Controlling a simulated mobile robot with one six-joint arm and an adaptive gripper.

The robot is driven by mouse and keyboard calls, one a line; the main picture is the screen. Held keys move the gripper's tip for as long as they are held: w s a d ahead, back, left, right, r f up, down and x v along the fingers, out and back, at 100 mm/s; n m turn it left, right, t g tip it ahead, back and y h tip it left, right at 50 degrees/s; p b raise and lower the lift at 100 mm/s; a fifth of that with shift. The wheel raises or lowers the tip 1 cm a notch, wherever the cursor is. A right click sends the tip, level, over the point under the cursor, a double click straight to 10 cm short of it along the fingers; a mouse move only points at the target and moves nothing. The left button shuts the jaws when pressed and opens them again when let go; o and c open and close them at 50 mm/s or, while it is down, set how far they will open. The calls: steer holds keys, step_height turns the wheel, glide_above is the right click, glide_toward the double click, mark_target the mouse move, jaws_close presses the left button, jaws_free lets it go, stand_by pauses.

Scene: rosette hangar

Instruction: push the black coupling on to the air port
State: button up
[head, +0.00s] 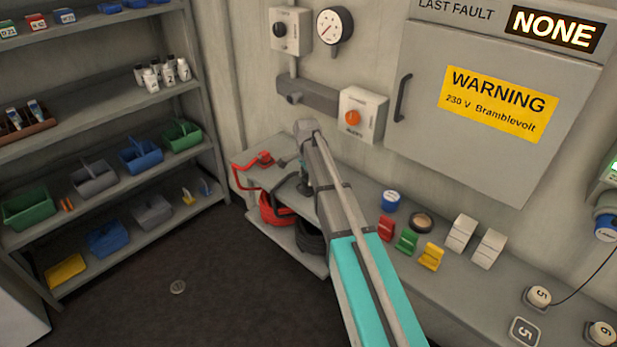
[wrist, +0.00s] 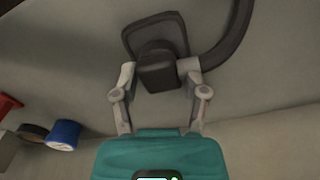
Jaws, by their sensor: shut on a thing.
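In the wrist view, my gripper (wrist: 158,73) has its two fingers on either side of the black coupling (wrist: 157,75) and is shut on it. The black hose (wrist: 228,40) curves away to the upper right. A dark squarish piece (wrist: 133,38) lies just beyond the coupling; I cannot tell whether they touch. In the head view, my arm reaches down to the left end of the bench and mostly hides the gripper and coupling. The black hose (head: 282,188) loops beside it. A dark round fitting (head: 294,99) sits on the grey wall duct; I cannot tell whether it is the air port.
A red coupling (head: 265,158) with a red hose lies on the bench left of my arm. A gauge (head: 334,25), an orange-knobbed switch box (head: 363,115) and a cabinet (head: 490,100) are on the wall. Coloured blocks and a blue tub (head: 390,201) stand right of my arm.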

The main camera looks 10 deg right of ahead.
steer(key=shift+r+p, duration=0.75)
steer(key=shift+r, duration=0.2)
steer(key=s+a+r+p, duration=0.2)
steer(key=s+r+p, duration=0.8)
steer(key=s, duration=0.4)
steer(key=shift+s, duration=0.1)
